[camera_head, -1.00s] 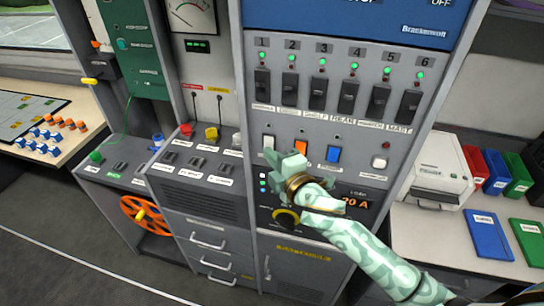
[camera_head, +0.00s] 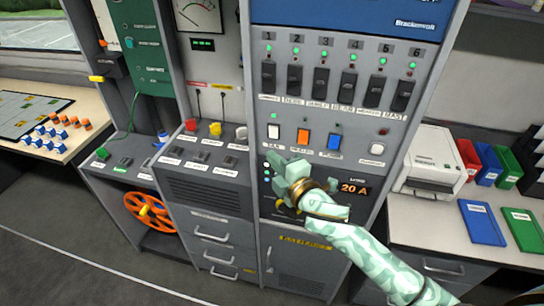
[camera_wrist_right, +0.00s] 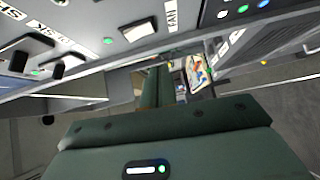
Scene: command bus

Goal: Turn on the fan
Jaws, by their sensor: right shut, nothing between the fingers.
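The fan switch is a white rocker (camera_head: 274,132) labelled FAN, at the left end of the rocker row on the grey cabinet front. It also shows in the right wrist view (camera_wrist_right: 139,31) beside its FAN label. My right gripper (camera_head: 274,166) is shut and empty, just below that label in the head view. In the right wrist view its fingers (camera_wrist_right: 158,86) lie together, and the rocker is apart from them in the picture. I cannot tell whether the fingertips touch the panel. My left gripper is not in view.
An orange rocker (camera_head: 303,137) and a blue rocker (camera_head: 334,143) sit right of the fan switch. Several black breakers (camera_head: 321,85) with green lights are above. My right forearm crosses the lower panel near the orange 20 A display (camera_head: 354,190). A white printer (camera_head: 432,165) stands at right.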

